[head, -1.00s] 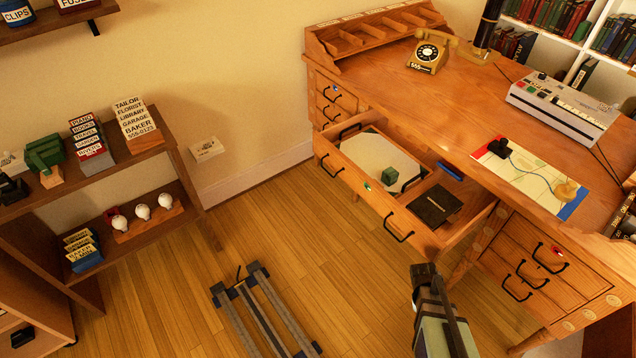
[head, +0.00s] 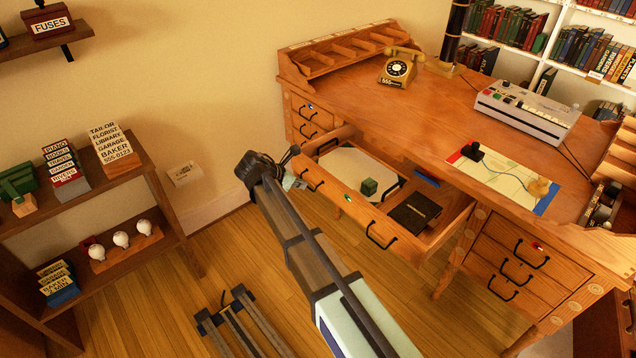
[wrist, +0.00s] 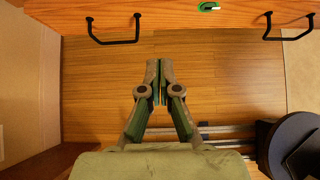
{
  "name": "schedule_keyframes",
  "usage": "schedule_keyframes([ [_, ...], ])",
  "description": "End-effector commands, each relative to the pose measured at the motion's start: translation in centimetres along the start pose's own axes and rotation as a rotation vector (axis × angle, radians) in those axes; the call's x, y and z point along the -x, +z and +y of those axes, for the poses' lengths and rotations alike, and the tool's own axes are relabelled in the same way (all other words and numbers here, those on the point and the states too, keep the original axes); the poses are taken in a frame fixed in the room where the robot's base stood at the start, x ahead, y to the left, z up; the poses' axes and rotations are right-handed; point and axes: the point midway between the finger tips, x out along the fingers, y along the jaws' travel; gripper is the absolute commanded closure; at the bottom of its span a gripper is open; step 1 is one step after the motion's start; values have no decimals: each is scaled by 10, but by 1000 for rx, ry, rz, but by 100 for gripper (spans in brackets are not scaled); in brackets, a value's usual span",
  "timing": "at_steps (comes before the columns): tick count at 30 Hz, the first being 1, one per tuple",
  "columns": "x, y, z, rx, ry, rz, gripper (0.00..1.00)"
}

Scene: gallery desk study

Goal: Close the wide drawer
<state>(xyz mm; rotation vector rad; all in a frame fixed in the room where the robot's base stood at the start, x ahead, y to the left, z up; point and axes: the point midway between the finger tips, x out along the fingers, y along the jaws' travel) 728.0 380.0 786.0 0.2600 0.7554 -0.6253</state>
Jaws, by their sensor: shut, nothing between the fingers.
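The wide drawer (head: 347,201) hangs open from the desk's middle in the head view. Its front has two black handles and a small green tag (head: 348,198). Inside lie a pale sheet, a green cube (head: 369,187) and a dark book (head: 414,211). In the wrist view the drawer front (wrist: 170,18) crosses the top, with a black handle near each side. My gripper (wrist: 160,66) is shut and empty, pointing toward the drawer front with floor visible between them. In the head view my gripper (head: 291,172) is near the drawer's left end, partly hidden by my wrist; contact cannot be told.
The desktop (head: 400,125) holds a telephone (head: 399,67), a switch machine (head: 527,108) and a map (head: 503,177). Smaller drawers flank the opening. A shelf (head: 150,165) stands at left. The wooden floor before the drawer is mostly clear.

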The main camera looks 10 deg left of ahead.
Motion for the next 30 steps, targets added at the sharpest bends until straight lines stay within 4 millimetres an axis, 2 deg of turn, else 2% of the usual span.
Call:
schedule_keyframes([
  [4,-8,1,1,4,-1,-1,100],
  [8,-27,2,1,3,-2,-1,100],
  [20,-103,1,1,3,-3,0,100],
  [24,-115,18,1,0,-1,0,100],
  [30,-125,28,1,1,0,0,100],
])
